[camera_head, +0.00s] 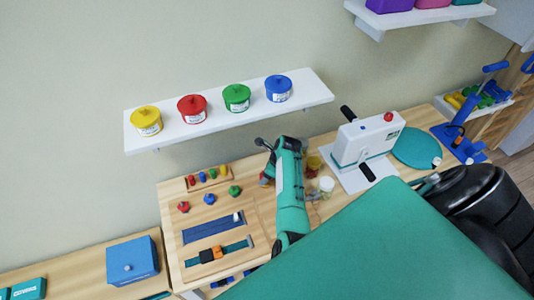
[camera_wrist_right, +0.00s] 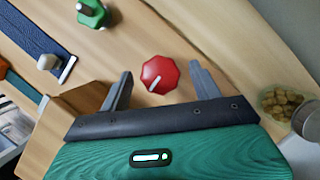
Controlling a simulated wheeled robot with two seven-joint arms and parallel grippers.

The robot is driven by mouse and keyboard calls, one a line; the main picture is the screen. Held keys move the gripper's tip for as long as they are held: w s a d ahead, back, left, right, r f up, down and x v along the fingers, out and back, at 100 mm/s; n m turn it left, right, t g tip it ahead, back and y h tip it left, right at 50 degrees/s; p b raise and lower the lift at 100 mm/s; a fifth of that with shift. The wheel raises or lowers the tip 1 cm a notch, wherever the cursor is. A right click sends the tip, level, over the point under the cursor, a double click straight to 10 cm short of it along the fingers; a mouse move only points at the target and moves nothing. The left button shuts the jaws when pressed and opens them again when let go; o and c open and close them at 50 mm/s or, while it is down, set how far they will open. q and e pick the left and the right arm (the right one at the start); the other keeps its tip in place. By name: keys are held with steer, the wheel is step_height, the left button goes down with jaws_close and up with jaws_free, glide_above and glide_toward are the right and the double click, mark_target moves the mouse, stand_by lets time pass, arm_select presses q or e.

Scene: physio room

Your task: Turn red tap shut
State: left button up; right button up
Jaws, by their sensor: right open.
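The red tap (camera_wrist_right: 160,74) is a faceted red knob with a white pointer line in the right wrist view. The line points to the lower left. My right gripper (camera_wrist_right: 160,70) is open, with one finger on each side of the knob and visible gaps between. In the head view my right arm hides most of this knob. A green knob (camera_wrist_right: 91,13) stands beside it to the upper left and also shows in the head view (camera_head: 235,190). Another red knob (camera_head: 183,206) stands farther left on the board. My left gripper is not in view.
The wooden board (camera_head: 172,230) also bears a blue strap (camera_head: 207,229) and a row of coloured pegs. A jar (camera_wrist_right: 283,103) stands right of the gripper. A white device (camera_head: 365,145) stands right of my arm. A shelf (camera_head: 310,87) with coloured pots hangs above.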

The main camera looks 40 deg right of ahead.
steer(key=b+v, duration=0.2)
steer(key=v, duration=0.5)
steer(key=shift+r, duration=0.25)
steer(key=shift+s+d, duration=0.1)
steer(key=shift+c, duration=0.4)
stand_by(1.4)
